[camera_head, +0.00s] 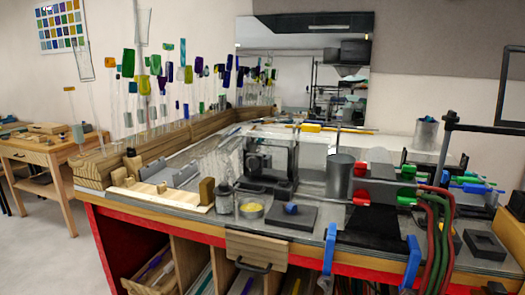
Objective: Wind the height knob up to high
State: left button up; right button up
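Neither of my grippers shows in the head view. No part in view is clearly labelled as the height knob, and I cannot tell its setting. A small blue knob-like piece (291,208) sits on a dark grey block (289,223) near the front of the workbench. Red fittings (362,197) and green fittings (407,200) stick out at the burner assembly to the right of the metal cylinder (339,175). A black and clear framed apparatus (270,160) stands behind the blue piece.
Coloured glass rods (143,84) stand upright in wooden racks at the left. A wooden board (160,193), a yellow-filled dish (251,209) and a jar (224,199) lie along the bench front. Blue clamps (412,262) and red and green hoses (437,235) hang at the right. Open floor (45,250) lies left.

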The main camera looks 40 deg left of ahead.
aim_at(283, 182)
jog(key=j+u, duration=0.3)
jog(key=j, duration=2.15)
jog(key=i, duration=0.05)
